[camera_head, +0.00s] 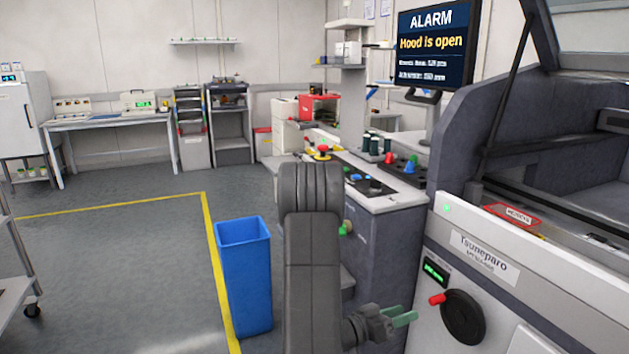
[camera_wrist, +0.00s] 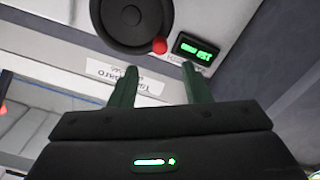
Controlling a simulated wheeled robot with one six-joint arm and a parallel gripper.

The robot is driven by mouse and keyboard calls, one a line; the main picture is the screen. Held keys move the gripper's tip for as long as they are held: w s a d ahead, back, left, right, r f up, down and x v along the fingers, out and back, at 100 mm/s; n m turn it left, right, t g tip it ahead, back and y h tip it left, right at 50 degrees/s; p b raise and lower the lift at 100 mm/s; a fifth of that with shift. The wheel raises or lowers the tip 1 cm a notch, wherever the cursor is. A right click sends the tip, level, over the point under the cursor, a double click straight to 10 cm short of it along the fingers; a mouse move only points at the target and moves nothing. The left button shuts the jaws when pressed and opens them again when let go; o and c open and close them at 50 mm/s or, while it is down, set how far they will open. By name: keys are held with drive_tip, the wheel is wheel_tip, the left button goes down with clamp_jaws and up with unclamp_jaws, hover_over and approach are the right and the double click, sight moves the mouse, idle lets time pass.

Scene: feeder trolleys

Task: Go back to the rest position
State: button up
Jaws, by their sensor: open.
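My gripper (camera_head: 402,318) is low in the head view, in front of the white machine's front panel, with its green fingers pointing right. In the wrist view my gripper (camera_wrist: 158,88) shows two green fingers spread apart with nothing between them. Past the fingers, the wrist view shows the black round handwheel (camera_wrist: 125,18) with its red knob (camera_wrist: 159,46) and a small green display (camera_wrist: 193,50). The same handwheel (camera_head: 463,318) is right of my gripper in the head view, apart from it.
The machine's hood is open, and a screen (camera_head: 432,45) reads "ALARM, Hood is open". A blue bin (camera_head: 244,275) stands on the floor left of my arm. A counter (camera_head: 375,200) with buttons lies behind my arm. The floor at left is clear up to a trolley at the edge.

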sight(433, 301)
drive_tip(key=b+x, duration=0.1)
drive_tip(key=x, duration=0.9)
drive_tip(key=shift+d, duration=0.1)
drive_tip(key=shift+r+m+b, duration=0.1)
drive_tip(key=shift+m+b, duration=0.3)
drive_tip(key=shift+b, duration=0.2)
drive_tip(key=shift+s+r+m+b, duration=0.3)
drive_tip(key=shift+r+m+b, duration=0.15)
drive_tip(key=shift+m+b, duration=0.4)
drive_tip(key=m+b, duration=0.1)
drive_tip(key=s+r+m+b, duration=0.1)
drive_tip(key=m+b, duration=0.2)
drive_tip(key=b, duration=0.1)
drive_tip(key=shift+s+d+r+m, duration=0.25)
drive_tip(key=shift+r, duration=0.1)
drive_tip(key=p+v, duration=0.3)
drive_tip(key=v, duration=1)
drive_tip(key=shift+a+r, duration=0.2)
drive_tip(key=shift+a, duration=0.05)
drive_tip(key=shift+s, duration=0.15)
